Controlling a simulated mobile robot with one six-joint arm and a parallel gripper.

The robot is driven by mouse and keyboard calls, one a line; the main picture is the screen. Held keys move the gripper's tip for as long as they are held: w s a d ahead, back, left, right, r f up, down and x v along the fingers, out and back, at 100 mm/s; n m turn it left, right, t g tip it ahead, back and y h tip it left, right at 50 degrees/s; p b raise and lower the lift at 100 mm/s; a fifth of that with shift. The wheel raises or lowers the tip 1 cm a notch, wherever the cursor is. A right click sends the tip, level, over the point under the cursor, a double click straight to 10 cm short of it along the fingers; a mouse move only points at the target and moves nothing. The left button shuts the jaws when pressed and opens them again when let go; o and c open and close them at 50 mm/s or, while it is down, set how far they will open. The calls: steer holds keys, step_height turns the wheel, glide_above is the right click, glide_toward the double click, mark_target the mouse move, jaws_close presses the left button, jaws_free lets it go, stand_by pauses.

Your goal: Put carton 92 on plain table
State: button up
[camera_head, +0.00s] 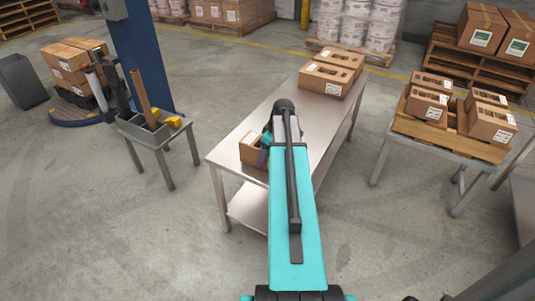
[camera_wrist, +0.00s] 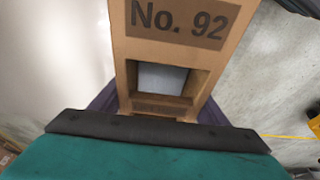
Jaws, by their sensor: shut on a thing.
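Carton 92 (camera_wrist: 180,45) is a brown box with "No. 92" printed on it and a cut-out opening. It also shows in the head view (camera_head: 250,152), partly hidden by my arm, over the near left part of a bare metal table (camera_head: 256,117). My gripper (camera_wrist: 158,108) is shut on the carton, with purple fingers at its two sides. It also shows in the head view (camera_head: 265,156), mostly hidden. In the wrist view, pale tabletop lies left of the carton and floor lies right. I cannot tell whether the carton touches the tabletop.
Two cartons (camera_head: 327,78) stand at the table's far end; its middle is clear. A table at right (camera_head: 400,146) bears a wooden board with several cartons. A small grey stand (camera_head: 151,148) holds a bin and yellow items at left. A blue column (camera_head: 141,55) stands behind it.

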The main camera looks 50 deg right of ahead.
steer(key=shift+f, duration=0.15)
steer(key=o, duration=1.8)
steer(key=shift+o, duration=0.2)
steer(key=v, duration=1.2)
